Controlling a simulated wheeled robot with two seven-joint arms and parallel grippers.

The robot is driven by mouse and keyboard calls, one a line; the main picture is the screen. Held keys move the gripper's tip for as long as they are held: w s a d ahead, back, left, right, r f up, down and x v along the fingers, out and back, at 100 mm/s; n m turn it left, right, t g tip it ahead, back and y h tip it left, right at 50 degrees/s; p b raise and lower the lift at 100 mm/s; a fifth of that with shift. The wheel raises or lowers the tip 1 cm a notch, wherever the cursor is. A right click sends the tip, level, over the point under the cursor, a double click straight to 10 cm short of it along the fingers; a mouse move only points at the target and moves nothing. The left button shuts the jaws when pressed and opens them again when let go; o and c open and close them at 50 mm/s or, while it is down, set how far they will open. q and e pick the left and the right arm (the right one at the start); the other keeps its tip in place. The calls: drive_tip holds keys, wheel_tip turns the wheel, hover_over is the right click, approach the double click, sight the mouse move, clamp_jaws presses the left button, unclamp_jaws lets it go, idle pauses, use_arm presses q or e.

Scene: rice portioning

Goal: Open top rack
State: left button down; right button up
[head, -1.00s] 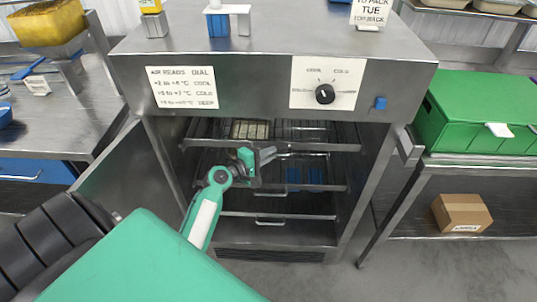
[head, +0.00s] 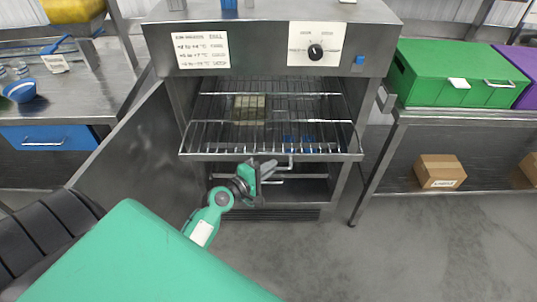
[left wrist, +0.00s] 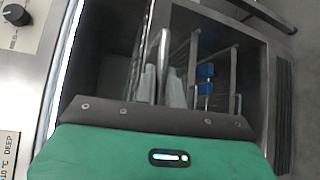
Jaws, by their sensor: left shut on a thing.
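The top rack (head: 213,139) is a wire shelf, slid partly out of the steel cabinet (head: 165,50). A block of pale and greenish square packs (head: 249,109) sits toward its left. My left gripper (head: 270,168) is at the rack's front, right of its middle, shut on the rack handle (head: 290,163). In the left wrist view the grey fingers (left wrist: 163,84) sit either side of the handle bar (left wrist: 164,48). My right gripper is in neither view.
The cabinet door (head: 125,150) stands open at the left. Blue items (head: 290,140) show through the wires, lower inside. A lower rack handle shows beneath. A table with a green crate (head: 440,75) and a cardboard box (head: 440,171) stands at the right; the floor in front is clear.

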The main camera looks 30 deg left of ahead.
use_arm(q)
drive_tip(key=s+d, duration=0.5)
drive_tip(key=s, duration=0.3)
drive_tip(key=shift+s, duration=0.2)
drive_tip(key=c, duration=1.5)
unclamp_jaws()
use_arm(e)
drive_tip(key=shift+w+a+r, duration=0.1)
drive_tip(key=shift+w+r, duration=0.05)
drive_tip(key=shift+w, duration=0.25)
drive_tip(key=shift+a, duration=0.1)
use_arm(q)
drive_tip(key=b+v, duration=0.5)
drive_tip(key=v, duration=0.8)
drive_tip(key=shift+s+b, duration=0.35)
drive_tip(key=shift+b, duration=0.05)
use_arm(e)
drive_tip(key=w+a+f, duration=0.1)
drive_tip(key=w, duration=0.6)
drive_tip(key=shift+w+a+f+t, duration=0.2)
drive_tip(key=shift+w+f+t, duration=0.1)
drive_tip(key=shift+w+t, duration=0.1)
use_arm(q)
drive_tip(key=shift+r, duration=0.1)
